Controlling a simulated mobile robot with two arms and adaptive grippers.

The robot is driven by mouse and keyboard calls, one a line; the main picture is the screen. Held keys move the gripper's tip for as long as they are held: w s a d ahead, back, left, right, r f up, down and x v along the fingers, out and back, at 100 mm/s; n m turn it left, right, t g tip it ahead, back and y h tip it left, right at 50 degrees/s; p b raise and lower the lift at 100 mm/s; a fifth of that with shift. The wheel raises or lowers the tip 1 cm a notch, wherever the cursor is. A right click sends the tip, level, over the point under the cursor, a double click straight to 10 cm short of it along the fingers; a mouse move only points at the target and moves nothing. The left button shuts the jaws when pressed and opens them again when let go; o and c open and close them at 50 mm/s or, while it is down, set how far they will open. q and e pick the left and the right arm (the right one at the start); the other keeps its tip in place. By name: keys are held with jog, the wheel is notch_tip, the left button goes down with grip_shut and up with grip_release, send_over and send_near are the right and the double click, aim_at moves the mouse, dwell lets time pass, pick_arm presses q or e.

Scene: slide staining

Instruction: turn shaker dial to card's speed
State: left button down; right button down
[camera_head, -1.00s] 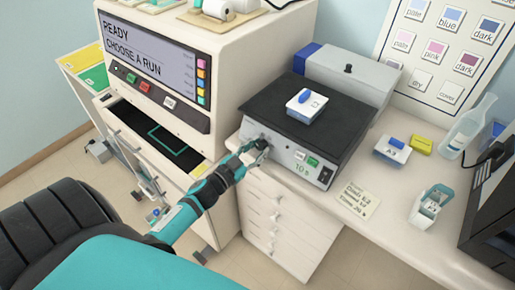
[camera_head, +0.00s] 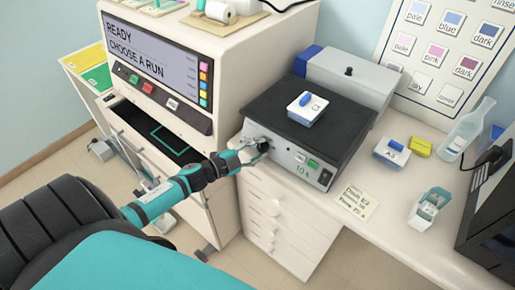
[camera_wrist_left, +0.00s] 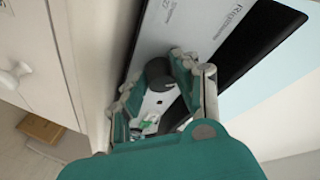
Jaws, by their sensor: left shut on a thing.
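The shaker (camera_head: 335,148) is a grey box with a black top plate, standing on the counter. Its front carries a dark dial (camera_wrist_left: 158,72), a small display reading about 10 s, a green button and a black switch. My left gripper (camera_head: 258,149) is at the front's left end, shut on the dial, which its fingers mostly hide in the head view. In the left wrist view the fingers (camera_wrist_left: 152,84) sit on both sides of the dial. The handwritten card (camera_head: 357,201) lies on the counter right of the shaker; its small text is hard to read. My right gripper is not in view.
A white and blue block (camera_head: 307,108) sits on the shaker plate. A similar block (camera_head: 391,153), a yellow block (camera_head: 420,147), a bottle (camera_head: 466,130) and a teal-and-white holder (camera_head: 428,207) stand to the right. A stainer machine (camera_head: 235,70) is close on the left.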

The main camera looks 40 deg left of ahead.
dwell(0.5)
pick_arm(q)
jog(key=c, duration=1)
grip_release()
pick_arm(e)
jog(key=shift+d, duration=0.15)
pick_arm(q)
jog(key=shift+s, duration=0.1)
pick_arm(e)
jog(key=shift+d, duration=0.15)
pick_arm(q)
jog(key=v, duration=1.2)
jog(key=shift+r, duration=0.15)
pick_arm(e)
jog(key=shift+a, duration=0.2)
pick_arm(q)
jog(key=shift+a, duration=0.1)
